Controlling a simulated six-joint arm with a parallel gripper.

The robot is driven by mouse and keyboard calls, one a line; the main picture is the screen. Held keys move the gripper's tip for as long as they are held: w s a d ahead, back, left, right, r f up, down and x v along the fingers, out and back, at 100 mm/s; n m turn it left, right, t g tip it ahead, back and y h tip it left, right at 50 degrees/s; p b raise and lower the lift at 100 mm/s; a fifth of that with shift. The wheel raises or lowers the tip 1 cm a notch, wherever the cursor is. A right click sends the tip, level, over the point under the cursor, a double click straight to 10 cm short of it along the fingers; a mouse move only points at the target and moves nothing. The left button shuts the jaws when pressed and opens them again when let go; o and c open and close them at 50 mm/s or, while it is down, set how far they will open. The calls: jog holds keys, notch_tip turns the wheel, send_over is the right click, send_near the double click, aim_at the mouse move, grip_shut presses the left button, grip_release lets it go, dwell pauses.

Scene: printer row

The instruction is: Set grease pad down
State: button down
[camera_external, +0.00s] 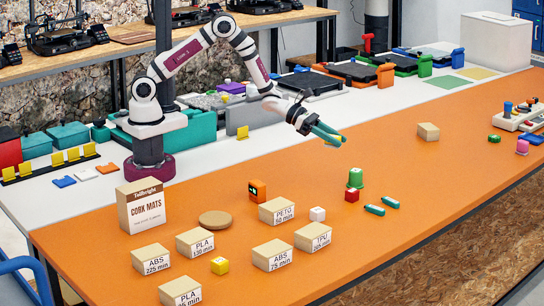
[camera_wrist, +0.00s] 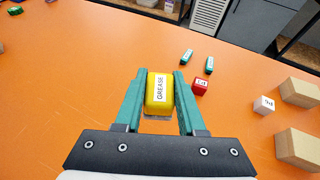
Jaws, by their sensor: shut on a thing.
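The grease pad (camera_wrist: 159,92) is a yellow block with a white label reading GREASE. In the wrist view it sits between the two teal fingers of my gripper (camera_wrist: 160,78), which is shut on it. In the outside view my gripper (camera_external: 329,134) is held above the orange table (camera_external: 380,165), near its back edge.
A red cube (camera_external: 351,195), a green piece (camera_external: 355,178), two teal tubes (camera_external: 375,209) and a white cube (camera_external: 317,214) stand nearer the front. Labelled boxes (camera_external: 272,255) fill the front left. A plain box (camera_external: 428,131) stands right. Orange table between is clear.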

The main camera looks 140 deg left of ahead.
send_over(346, 168)
notch_tip(346, 168, down, 6)
jog(key=shift+w+d+f, duration=0.1)
jog(key=shift+d+f, duration=0.05)
jog(key=shift+f, duration=0.1)
jog(key=shift+a+f, duration=0.15)
jog(key=shift+f, duration=0.95)
jog(key=shift+a+f, duration=0.1)
jog(key=shift+f, duration=0.95)
jog(key=shift+f, duration=0.15)
jog(key=c, duration=0.5)
grip_release()
